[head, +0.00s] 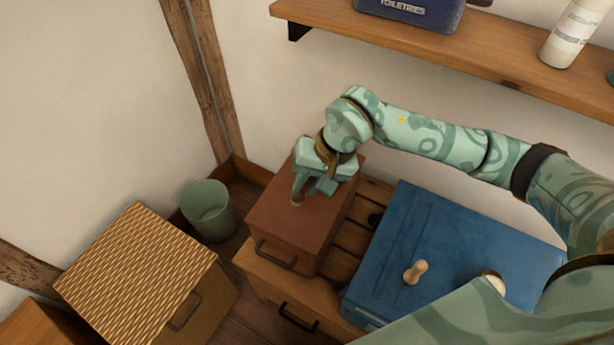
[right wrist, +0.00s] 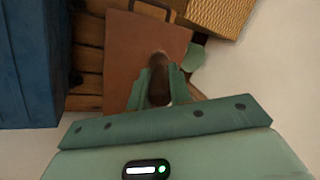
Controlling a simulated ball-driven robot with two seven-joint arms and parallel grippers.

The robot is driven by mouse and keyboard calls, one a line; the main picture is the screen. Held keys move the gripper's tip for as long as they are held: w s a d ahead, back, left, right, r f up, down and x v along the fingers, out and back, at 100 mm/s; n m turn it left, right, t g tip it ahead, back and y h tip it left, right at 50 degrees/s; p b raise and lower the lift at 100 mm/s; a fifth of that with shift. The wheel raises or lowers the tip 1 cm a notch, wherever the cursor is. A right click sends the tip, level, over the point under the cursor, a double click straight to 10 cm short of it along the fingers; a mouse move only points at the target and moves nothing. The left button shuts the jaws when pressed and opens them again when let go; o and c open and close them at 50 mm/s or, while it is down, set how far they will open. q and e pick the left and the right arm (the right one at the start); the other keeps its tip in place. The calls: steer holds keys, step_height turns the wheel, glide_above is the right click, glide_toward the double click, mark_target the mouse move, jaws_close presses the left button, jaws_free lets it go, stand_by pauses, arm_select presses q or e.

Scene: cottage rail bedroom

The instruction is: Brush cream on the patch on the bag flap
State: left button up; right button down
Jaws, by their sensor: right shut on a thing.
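My right gripper (head: 308,188) is over the top of a brown box-shaped bag (head: 270,225). It is shut on a dark brown rounded thing, seemingly the brush (right wrist: 158,88), which sits between the fingers in the right wrist view. In the head view the lower end of the brush (head: 298,198) is at or just above the bag's top; I cannot tell whether it touches. The bag (right wrist: 125,55) also fills the middle of the wrist view. The patch cannot be made out and may be hidden by the gripper. No cream is clearly seen. My left gripper is out of view.
A blue case (head: 430,240) lies right of the bag, with a small wooden peg-shaped thing (head: 415,272) and a pale round thing (head: 493,283) on it. A green bin (head: 208,212) and a wicker box (head: 135,275) stand left. A wooden shelf (head: 440,52) runs above.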

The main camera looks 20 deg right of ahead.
step_height(320, 180, down, 2)
steer(key=shift+f+b, duration=0.15)
steer(key=shift+b, duration=0.35)
steer(key=shift+s, duration=0.1)
